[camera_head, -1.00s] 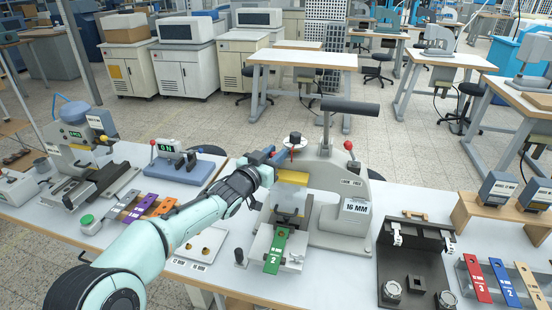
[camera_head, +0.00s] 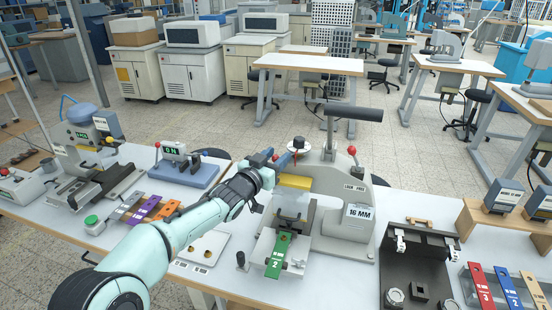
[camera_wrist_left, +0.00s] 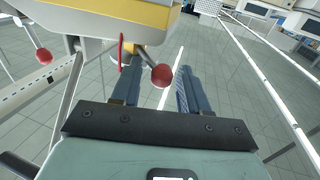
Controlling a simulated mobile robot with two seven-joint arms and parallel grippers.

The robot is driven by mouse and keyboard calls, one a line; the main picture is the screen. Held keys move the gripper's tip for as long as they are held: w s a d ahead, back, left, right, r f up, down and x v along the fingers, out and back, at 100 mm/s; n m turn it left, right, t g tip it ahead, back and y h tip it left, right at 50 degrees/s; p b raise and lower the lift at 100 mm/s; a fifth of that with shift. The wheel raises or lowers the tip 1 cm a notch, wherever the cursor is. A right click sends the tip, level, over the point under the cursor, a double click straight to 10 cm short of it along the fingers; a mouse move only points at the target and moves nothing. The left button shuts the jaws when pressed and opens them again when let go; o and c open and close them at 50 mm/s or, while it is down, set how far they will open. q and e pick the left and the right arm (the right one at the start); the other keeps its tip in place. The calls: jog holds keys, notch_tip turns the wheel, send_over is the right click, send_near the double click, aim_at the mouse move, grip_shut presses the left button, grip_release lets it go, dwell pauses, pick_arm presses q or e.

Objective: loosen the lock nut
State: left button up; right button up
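The grey press (camera_head: 345,185), marked 16 MM, stands mid-table. A round pale part with a dark top (camera_head: 298,144) sits at its upper left; I cannot tell for sure whether this is the lock nut. My left gripper (camera_head: 273,158) is just left of it, at the height of the press head. In the left wrist view, the blue fingers (camera_wrist_left: 157,82) are apart. A red ball on a short lever (camera_wrist_left: 162,74) shows between their tips, with no clear contact. A thin red disc (camera_wrist_left: 121,52) is beside the lever. My right gripper is not in view.
A green tag (camera_head: 278,256) lies on the press bed below a yellow block (camera_head: 295,182). A black fixture (camera_head: 414,262) stands to the right, and coloured tags (camera_head: 480,285) lie beyond it. A blue-based gauge reading 0 N (camera_head: 181,165) is at the left.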

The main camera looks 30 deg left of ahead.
pick_arm(q)
jog(key=shift+d, duration=0.1)
jog(key=shift+s, duration=0.25)
jog(key=s+b, duration=0.1)
jog(key=s, duration=1.2)
jog(key=shift+a, duration=0.35)
